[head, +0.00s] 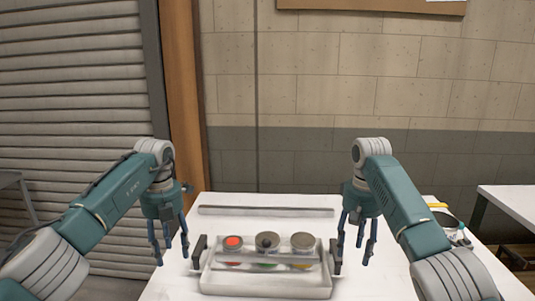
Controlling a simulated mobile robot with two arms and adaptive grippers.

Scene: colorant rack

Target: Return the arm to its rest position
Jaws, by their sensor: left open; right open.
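My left gripper (169,240) points down, open and empty, to the left of the colorant rack (265,284), beside its left dark handle. My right gripper (356,238) points down, open and empty, near the rack's right dark handle. The rack is a pale tray on the white table. It holds three round cans: one with red colorant (233,241) at the left, one with a dark top (267,241) in the middle, and one with a grey top (302,241) at the right. Whether the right fingers touch the handle is unclear.
The white table (180,286) has a long grey bar (265,211) lying behind the rack. A round container (447,220) and small items stand at the right, partly behind my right arm. Another white table (510,204) is at the far right. A wall stands behind.

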